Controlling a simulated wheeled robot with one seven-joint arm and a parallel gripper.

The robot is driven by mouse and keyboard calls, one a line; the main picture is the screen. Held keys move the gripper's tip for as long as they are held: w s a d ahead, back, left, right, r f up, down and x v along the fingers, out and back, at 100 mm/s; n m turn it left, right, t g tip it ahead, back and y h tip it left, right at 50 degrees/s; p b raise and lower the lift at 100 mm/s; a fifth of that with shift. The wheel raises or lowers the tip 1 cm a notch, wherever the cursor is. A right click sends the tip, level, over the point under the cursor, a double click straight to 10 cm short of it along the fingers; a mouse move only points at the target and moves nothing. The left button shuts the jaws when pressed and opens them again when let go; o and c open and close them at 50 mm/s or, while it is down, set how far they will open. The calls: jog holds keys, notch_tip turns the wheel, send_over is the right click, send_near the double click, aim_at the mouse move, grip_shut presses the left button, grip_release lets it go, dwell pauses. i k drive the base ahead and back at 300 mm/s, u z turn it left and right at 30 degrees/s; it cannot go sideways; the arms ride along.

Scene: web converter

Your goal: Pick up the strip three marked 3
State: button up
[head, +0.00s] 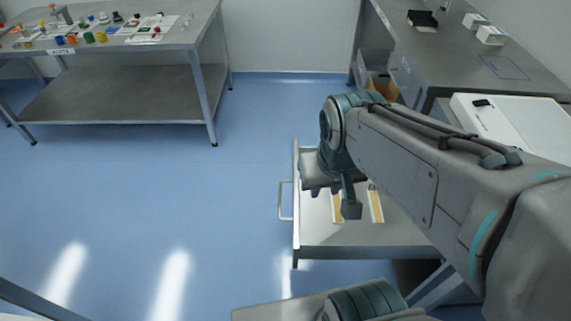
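Two narrow tan strips with pale edges lie on the grey top of a low cart (345,239). The left strip (337,208) is partly covered by my gripper (343,206). The right strip (376,206) lies just to the right of my gripper. No number can be read on either strip, so I cannot tell which is marked 3. My gripper points down over the cart's left part, and its fingers overlap in this view. I cannot tell its opening or whether it touches a strip. My arm hides the cart's right and far parts.
A steel table (130,78) with several small coloured items stands at the back left. A grey bench (455,50) with white boxes (491,35) is at the back right. A white machine cover (535,122) is beside my arm. The blue floor at left is clear.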

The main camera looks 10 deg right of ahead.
aim_at(376, 212)
jog(key=k, duration=0.25)
jog(key=u, duration=1.05)
jog(key=i, duration=0.65)
jog(key=z, duration=1.45)
jog(key=k, duration=1.05)
jog(key=z, duration=0.5)
jog(key=i, duration=0.25)
